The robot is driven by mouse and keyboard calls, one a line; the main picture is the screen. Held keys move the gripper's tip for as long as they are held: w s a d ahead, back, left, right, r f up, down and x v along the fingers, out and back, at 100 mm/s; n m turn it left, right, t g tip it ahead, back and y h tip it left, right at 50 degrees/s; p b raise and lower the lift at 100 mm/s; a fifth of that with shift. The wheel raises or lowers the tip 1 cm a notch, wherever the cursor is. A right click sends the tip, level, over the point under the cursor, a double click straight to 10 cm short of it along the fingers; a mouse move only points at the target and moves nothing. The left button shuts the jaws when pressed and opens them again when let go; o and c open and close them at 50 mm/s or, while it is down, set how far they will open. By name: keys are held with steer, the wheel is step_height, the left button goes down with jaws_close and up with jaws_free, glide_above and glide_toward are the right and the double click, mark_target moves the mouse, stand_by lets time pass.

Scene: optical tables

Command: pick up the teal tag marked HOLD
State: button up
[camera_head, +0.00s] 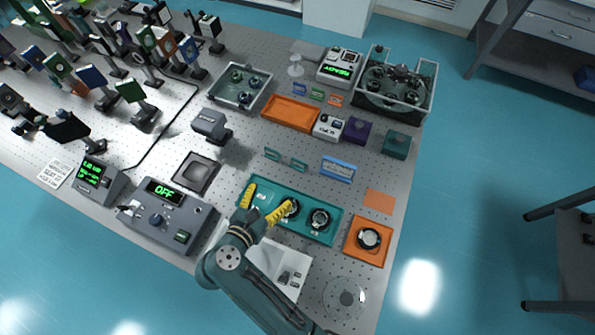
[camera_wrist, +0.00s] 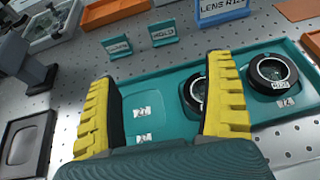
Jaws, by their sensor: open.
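Two small teal tags stand upright side by side on the table. In the wrist view, the right tag (camera_wrist: 162,33) has a white label that appears to read HOLD; it also shows in the head view (camera_head: 299,164). The left teal tag (camera_wrist: 117,47) has a longer word I cannot read clearly; it shows in the head view too (camera_head: 272,153). My gripper (camera_head: 265,203) is open and empty, its yellow fingers wide apart over the teal tray. In the wrist view, my gripper (camera_wrist: 160,85) has both tags beyond its fingertips, apart from them.
The teal tray (camera_head: 255,188) holds ring-mounted lenses near my right finger. A blue lens box (camera_head: 338,170) stands right of the tags. A dark camera-like device (camera_head: 210,124) stands to their left, an orange tray (camera_head: 290,112) behind. Bare table lies around the tags.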

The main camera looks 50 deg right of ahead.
steer(key=b, duration=0.1)
glide_toward(298, 163)
steer(key=x, duration=0.4)
steer(key=shift+w+d+f, duration=0.1)
steer(key=shift+w+d, duration=0.05)
steer(key=shift+w, duration=0.25)
steer(key=x, duration=0.1)
steer(key=b+x, duration=0.1)
steer(key=x, duration=0.3)
steer(key=shift+s+d, duration=0.2)
steer(key=shift+d, duration=0.1)
steer(key=c, duration=1)
